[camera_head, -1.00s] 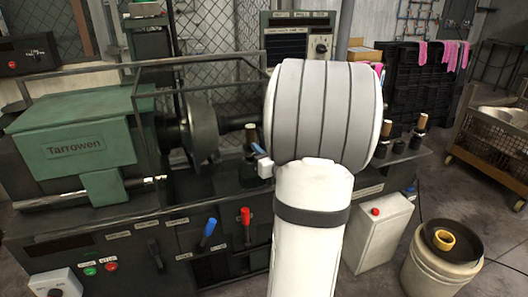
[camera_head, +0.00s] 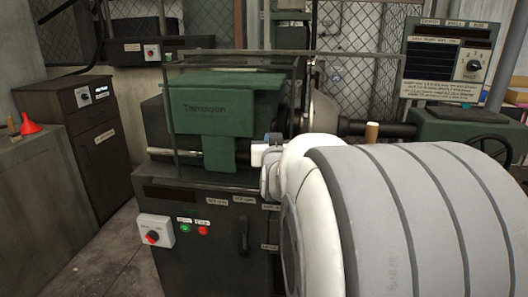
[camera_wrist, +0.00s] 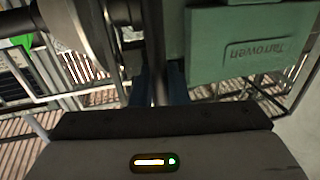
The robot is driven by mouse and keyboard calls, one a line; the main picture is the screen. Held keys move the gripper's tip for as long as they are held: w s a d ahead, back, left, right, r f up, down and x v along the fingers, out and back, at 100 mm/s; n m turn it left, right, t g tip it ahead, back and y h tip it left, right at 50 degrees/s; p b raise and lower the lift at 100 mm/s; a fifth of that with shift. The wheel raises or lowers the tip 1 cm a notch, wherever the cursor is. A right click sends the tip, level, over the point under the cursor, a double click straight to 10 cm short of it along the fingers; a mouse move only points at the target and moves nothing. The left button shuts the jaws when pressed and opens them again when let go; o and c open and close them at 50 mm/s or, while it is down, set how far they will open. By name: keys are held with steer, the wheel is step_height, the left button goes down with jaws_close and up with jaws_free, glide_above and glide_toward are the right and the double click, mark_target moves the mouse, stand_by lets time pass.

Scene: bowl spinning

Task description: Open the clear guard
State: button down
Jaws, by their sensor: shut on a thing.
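The clear guard (camera_head: 235,67) is a see-through cover with a thin dark frame, in front of and above the green headstock marked Tarrowen (camera_head: 215,105). In the head view my gripper (camera_head: 273,139) is at the guard's lower right side, partly hidden by my own wrist and arm. In the wrist view a dark upright bar (camera_wrist: 158,60), seemingly part of the guard, runs between the blue fingers of my gripper (camera_wrist: 160,85). The gripper is shut on this bar. The clear panel itself is hard to make out, and my arm hides the guard's lower right area.
A dark lever (camera_head: 244,232) stands out below my gripper. A control box (camera_head: 450,62) is at the right. Open floor (camera_head: 110,255) lies at the left.

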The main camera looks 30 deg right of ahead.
steer(key=shift+w+a+f, duration=0.15)
steer(key=shift+w+a, duration=0.1)
steer(key=shift+a, duration=0.15)
steer(key=c, duration=1.5)
jaws_free()
steer(key=shift+s, duration=0.15)
steer(key=v, duration=0.7)
steer(key=shift+s+a, duration=0.2)
steer(key=shift+s, duration=0.1)
steer(key=shift+r, duration=0.25)
